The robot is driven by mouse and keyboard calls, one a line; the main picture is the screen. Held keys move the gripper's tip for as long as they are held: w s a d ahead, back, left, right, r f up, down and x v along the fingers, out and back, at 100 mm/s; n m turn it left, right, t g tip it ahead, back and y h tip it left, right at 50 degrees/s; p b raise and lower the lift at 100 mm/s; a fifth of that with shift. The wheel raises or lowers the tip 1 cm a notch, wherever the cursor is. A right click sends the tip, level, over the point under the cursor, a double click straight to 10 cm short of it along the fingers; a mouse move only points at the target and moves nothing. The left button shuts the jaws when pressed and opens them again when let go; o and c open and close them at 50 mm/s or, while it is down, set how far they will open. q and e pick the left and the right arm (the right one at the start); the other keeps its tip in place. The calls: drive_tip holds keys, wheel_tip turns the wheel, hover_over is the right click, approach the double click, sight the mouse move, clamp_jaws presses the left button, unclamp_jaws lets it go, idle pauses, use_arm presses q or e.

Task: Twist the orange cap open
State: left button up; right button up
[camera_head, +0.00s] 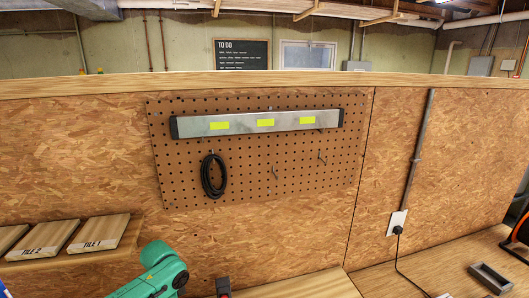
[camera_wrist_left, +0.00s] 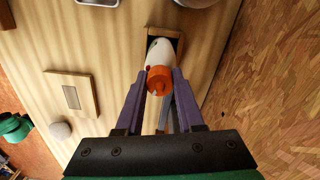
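The orange cap (camera_wrist_left: 159,80) sits on a white bottle (camera_wrist_left: 160,52) in the left wrist view. The bottle's far end is at a brown wooden holder (camera_wrist_left: 181,40). My left gripper (camera_wrist_left: 160,75) has its two purple fingers at either side of the cap, very near its edges. I cannot tell whether they press on it. In the head view my green left arm (camera_head: 155,272) shows at the bottom edge; the bottle and cap are not seen there. My right gripper is out of view.
A wooden table (camera_wrist_left: 100,30) lies under the bottle. A block with a grey plate (camera_wrist_left: 71,97) and a round pale knob (camera_wrist_left: 60,131) are to the left. A pegboard (camera_head: 255,165) hangs on the wall. Boards (camera_head: 100,232) lie on a shelf; a grey tray (camera_head: 490,278) is at right.

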use_arm(q)
drive_tip(key=shift+f, duration=0.1)
idle(0.3)
drive_tip(key=shift+n+p, duration=0.4)
drive_tip(key=shift+p, duration=0.2)
drive_tip(key=shift+n, duration=0.5)
drive_tip(key=shift+f+n, duration=0.1)
drive_tip(key=shift+n, duration=0.9)
drive_tip(key=shift+s+n, duration=0.1)
drive_tip(key=shift+n, duration=0.6)
